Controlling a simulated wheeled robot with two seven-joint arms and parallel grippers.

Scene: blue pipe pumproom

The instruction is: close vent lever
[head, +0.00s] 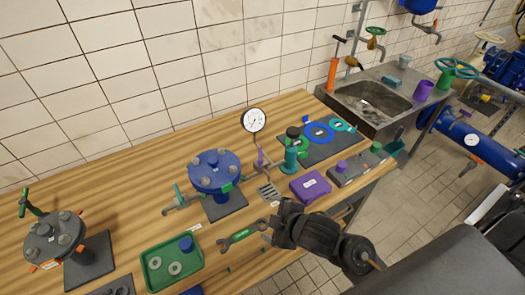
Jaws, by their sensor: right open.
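A blue flanged vessel (215,172) stands on a dark plate on the wooden bench. A small teal lever (178,192) is on the pipe at its left. A purple lever (261,159) stands upright on the pipe at its right, below the pressure gauge (253,120). I cannot tell which of these is the vent lever. My right gripper (277,228) is open at the bench's front edge, in front of and to the right of the vessel, apart from both levers. A green wrench (242,234) lies just left of its fingers. My left gripper is out of view.
A green tray (172,263) with washers is at the front. A grey flanged unit (55,238) with a green handle stands at left. A teal bottle (291,153) and purple box (310,186) are right of the vessel.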

